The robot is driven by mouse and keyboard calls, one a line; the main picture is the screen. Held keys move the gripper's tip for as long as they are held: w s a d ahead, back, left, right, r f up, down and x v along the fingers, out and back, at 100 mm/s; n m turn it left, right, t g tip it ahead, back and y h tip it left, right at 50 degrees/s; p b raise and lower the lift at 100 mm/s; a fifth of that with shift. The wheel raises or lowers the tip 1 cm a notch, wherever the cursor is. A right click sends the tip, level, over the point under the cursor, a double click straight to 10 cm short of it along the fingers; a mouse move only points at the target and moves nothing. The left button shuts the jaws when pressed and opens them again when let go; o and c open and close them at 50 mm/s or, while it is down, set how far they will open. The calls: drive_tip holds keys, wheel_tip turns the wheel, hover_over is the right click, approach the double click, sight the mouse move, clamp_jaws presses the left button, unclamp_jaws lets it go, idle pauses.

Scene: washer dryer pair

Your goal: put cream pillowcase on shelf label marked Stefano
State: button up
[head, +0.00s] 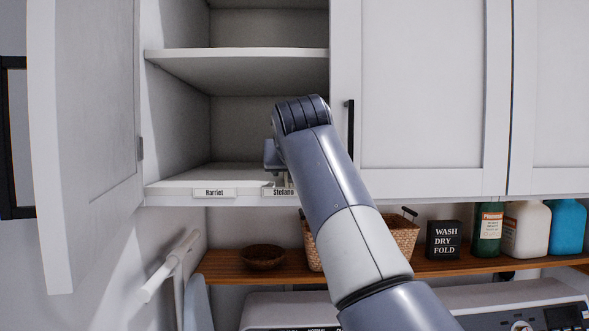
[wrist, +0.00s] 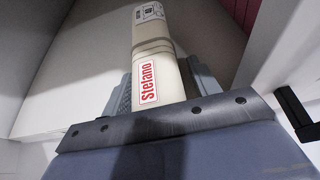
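The cream pillowcase (wrist: 158,52) is a folded, narrow bundle with a red-and-white Stefano tag, seen in the wrist view. My gripper (wrist: 162,80) has a finger on each side of it, close against its sides, and appears shut on it. In the head view my gripper and the pillowcase are mostly hidden behind my arm, which reaches into the open cabinet at its lower shelf (head: 180,184). The Stefano shelf label (head: 283,192) is on that shelf's front edge, partly covered by my arm. The Harriet label (head: 213,193) is to its left.
The open cabinet door (head: 85,130) stands at the left; a closed door (head: 430,90) is at the right. An upper shelf (head: 235,66) hangs above. The Harriet section looks empty.

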drive_tip(key=shift+o, duration=0.3)
drive_tip(key=shift+r, duration=0.15)
drive_tip(key=shift+s+r, duration=0.15)
drive_tip(key=shift+s, duration=0.05)
drive_tip(key=v, duration=1.1)
drive_tip(key=shift+s+b, duration=0.25)
drive_tip(key=shift+b, duration=0.05)
drive_tip(key=shift+w+r, duration=0.1)
drive_tip(key=x, duration=1.2)
drive_tip(key=shift+w+r+p, duration=0.1)
drive_tip(key=shift+r+p, duration=0.05)
drive_tip(key=shift+p, duration=0.25)
drive_tip(key=shift+r, duration=0.4)
drive_tip(key=shift+f, duration=0.1)
